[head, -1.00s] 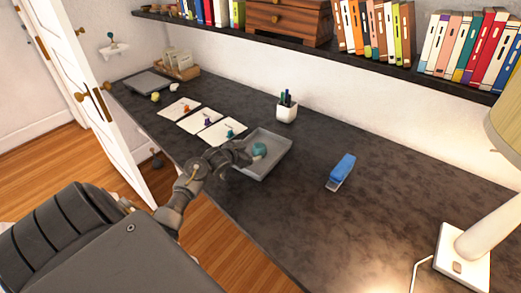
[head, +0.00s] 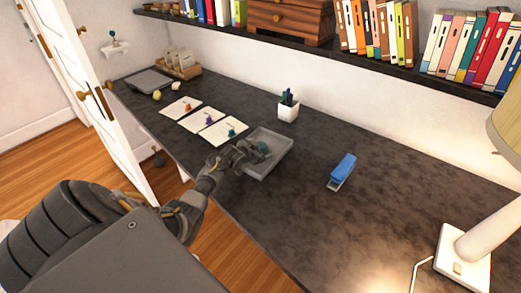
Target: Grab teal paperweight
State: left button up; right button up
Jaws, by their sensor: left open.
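My right gripper is not in view.
Three white cards (head: 211,121) with small colored items lie left of the tray. A white pen cup (head: 288,109) stands behind it. A blue stapler (head: 342,171) and a lamp (head: 465,250) are to the right. The desk between tray and lamp is mostly clear.

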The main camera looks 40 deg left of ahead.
pick_arm(q)
jog(key=c, duration=1.3)
jog(key=shift+r, duration=0.1)
